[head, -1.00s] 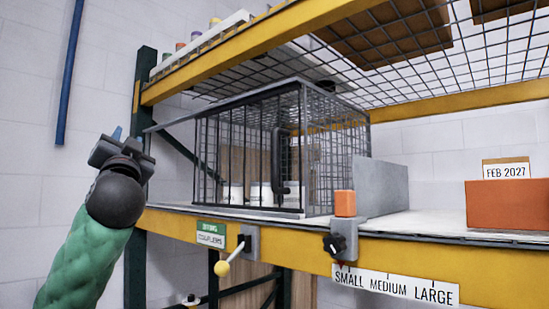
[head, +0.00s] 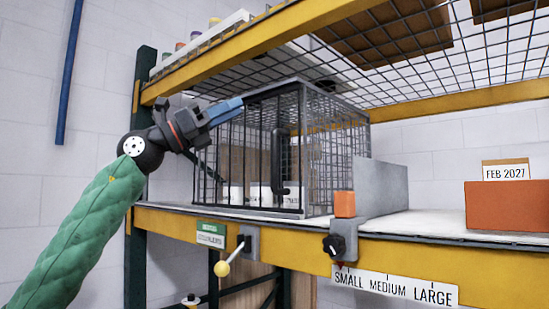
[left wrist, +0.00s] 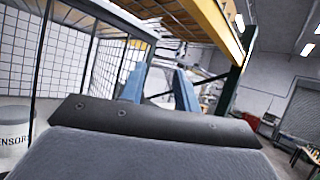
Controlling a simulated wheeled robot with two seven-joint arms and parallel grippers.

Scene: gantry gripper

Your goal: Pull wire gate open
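The wire gate (head: 255,130) is the front mesh panel of a dark wire cage on the shelf. It looks closed in the head view. Its dark upright handle (head: 281,160) is near the right side of the panel. My left gripper (head: 232,106) is at the cage's upper left front, with its blue fingers pointing right, left of the handle and apart from it. In the left wrist view the two blue fingers (left wrist: 160,85) stand apart with nothing seen held between them. Cage mesh (left wrist: 65,60) shows at the left there. My right gripper is not in view.
White jars stand inside the cage; one (left wrist: 14,130) shows in the left wrist view. A yellow-knobbed lever (head: 222,268) and a clamp with an orange block (head: 344,204) are on the shelf's front edge. A grey panel (head: 382,185) and an orange box (head: 507,205) stand to the right.

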